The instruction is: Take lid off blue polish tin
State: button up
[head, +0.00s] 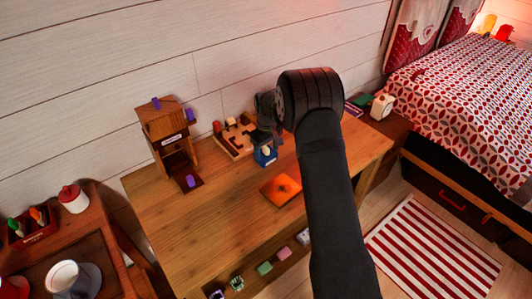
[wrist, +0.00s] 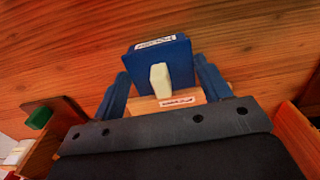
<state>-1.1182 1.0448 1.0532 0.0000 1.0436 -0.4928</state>
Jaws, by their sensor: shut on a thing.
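The blue polish tin (head: 262,159) stands on the wooden desk, with a pale knob (head: 266,150) showing on it and a white label on its side. In the wrist view the blue tin (wrist: 150,58) is boxy, and its pale knob (wrist: 160,77) faces me. My gripper (head: 265,137) is at the tin, and its fingers (wrist: 163,78) lie along both sides of it. It is shut on the tin; I cannot tell whether on lid or body. A tan, labelled surface (wrist: 168,102) shows between the fingers, partly hidden by the gripper.
A wooden tray with blocks (head: 235,140) is close left of the tin. An orange piece (head: 281,190) lies in front. A small wooden cabinet (head: 168,135) with purple knobs stands farther left. A white clock-like object (head: 382,106) is at right. The desk's front left is clear.

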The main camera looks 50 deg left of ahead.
aim_at(267, 148)
jog(key=shift+r, duration=0.6)
notch_tip(267, 148, up, 3)
jog(key=shift+a+r, duration=0.1)
jog(key=w+d+r, duration=0.6)
jog(key=d, duration=0.4)
jog(key=w+f, duration=0.3)
jog(key=w, duration=0.9)
jog(key=s+a+f, duration=0.1)
jog(key=a+f, duration=0.1)
jog(key=a, duration=0.1)
jog(key=s+a+f, duration=0.1)
jog(key=a+f, duration=0.1)
jog(key=a, duration=0.1)
jog(key=s+a+f, duration=0.1)
jog(key=a+f, duration=0.1)
jog(key=a, duration=0.1)
jog(key=shift+s+f, duration=0.1)
jog(key=shift+s, duration=0.2)
jog(key=shift+a+f, duration=0.1)
jog(key=shift+f, duration=1.95)
